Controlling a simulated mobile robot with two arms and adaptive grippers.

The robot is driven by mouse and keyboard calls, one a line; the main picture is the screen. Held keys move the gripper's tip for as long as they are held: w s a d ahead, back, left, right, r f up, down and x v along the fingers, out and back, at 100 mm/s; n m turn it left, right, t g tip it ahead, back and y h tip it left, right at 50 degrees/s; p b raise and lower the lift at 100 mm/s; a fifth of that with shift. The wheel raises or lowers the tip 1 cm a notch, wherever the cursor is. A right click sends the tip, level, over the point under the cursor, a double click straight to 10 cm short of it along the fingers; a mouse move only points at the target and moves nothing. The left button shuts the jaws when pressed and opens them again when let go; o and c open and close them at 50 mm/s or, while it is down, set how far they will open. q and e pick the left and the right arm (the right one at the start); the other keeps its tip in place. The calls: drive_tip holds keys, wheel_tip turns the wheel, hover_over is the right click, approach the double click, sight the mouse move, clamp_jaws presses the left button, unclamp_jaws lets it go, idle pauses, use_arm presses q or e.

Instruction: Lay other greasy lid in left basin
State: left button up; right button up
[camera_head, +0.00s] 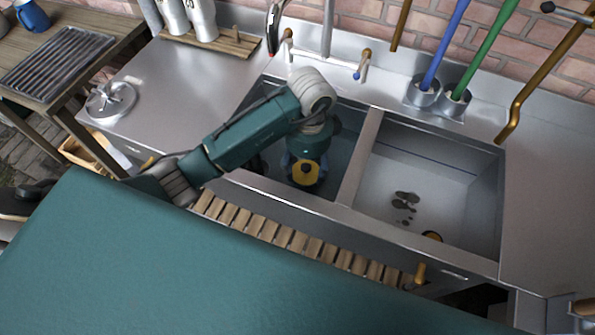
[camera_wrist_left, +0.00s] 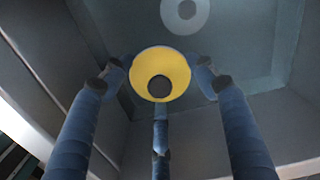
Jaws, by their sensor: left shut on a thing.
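My left gripper (camera_head: 305,168) reaches down into the left basin (camera_head: 262,165). Its blue fingers are shut on a small round yellow lid (camera_head: 306,173) with a dark centre. In the left wrist view the yellow lid (camera_wrist_left: 160,72) sits between the fingertips of the left gripper (camera_wrist_left: 160,85), above the grey basin floor (camera_wrist_left: 240,65). I cannot tell whether it touches the floor. A pale grey ring (camera_wrist_left: 185,12) lies on that floor beyond it; I cannot tell whether it is a lid or the drain. My right gripper is not in view.
The right basin (camera_head: 470,200) has dark spots on its floor. A metal divider (camera_head: 360,160) separates the basins. A tap (camera_head: 275,25) stands behind. A round metal piece (camera_head: 110,101) lies on the left counter. Blue (camera_head: 460,40) and green (camera_head: 490,50) handles stand in cups behind.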

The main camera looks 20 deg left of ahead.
sight(305, 187)
use_arm(q)
wheel_tip(305, 187, down, 10)
drive_tip(key=shift+s+r+p, duration=0.1)
drive_tip(key=shift+p, duration=0.2)
drive_tip(key=o, duration=0.7)
drive_tip(key=shift+o, duration=0.9)
drive_tip(key=shift+r, duration=0.2)
wheel_tip(305, 187, up, 12)
drive_tip(key=shift+f+b, duration=0.15)
drive_tip(key=shift+b, duration=0.3)
